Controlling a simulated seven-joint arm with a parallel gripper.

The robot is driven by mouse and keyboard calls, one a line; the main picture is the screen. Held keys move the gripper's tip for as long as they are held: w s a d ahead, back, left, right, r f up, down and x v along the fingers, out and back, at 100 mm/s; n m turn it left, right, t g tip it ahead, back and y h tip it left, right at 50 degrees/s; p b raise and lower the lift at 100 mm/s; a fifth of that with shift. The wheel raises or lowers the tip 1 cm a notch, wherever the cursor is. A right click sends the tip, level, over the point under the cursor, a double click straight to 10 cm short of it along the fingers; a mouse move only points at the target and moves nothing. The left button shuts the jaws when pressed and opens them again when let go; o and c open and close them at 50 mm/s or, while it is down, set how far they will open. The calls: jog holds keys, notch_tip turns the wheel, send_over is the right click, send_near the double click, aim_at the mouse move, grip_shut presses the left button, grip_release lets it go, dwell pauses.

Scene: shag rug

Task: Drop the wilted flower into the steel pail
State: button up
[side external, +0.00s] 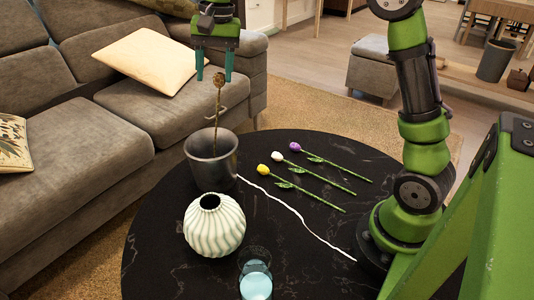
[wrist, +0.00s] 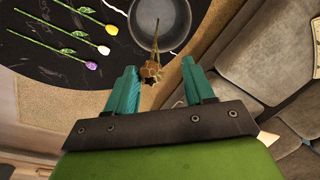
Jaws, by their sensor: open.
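The wilted flower (side external: 219,81) has a brown, dried head and a thin stem that points down into the mouth of the dark steel pail (side external: 212,170). The pail stands on the round black table beside the white vase. My gripper (side external: 214,76) is above the pail with its teal fingers apart. The flower head is at fingertip height in the side view. In the wrist view the flower (wrist: 152,71) shows between the open fingers (wrist: 158,70), with gaps on both sides, and its stem overlaps the pail (wrist: 181,36). The stem's lower end is hidden in the side view.
Three fresh flowers, purple (side external: 296,146), white (side external: 277,155) and yellow (side external: 264,169), lie on the black marble table (side external: 300,250). A ribbed white vase (side external: 214,232) and a glass of blue liquid (side external: 256,280) stand nearer the camera. A grey sofa (side external: 120,120) is at left.

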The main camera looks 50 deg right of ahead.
notch_tip(320, 180, up, 12)
jog(key=s+d, duration=0.1)
jog(key=shift+r, duration=0.25)
jog(key=shift+d, duration=0.1)
jog(key=s+a+f+n+t, duration=0.1)
jog(key=s+f+n+t, duration=0.1)
jog(key=s+f, duration=0.6)
jog(key=s+a+f+n+t+y, duration=0.1)
jog(key=s+f+n+t, duration=0.2)
jog(key=s+f, duration=0.5)
jog(key=s+t, duration=0.1)
jog(key=s, duration=0.4)
jog(key=shift+f, duration=0.3)
jog(key=shift+c, duration=0.5)
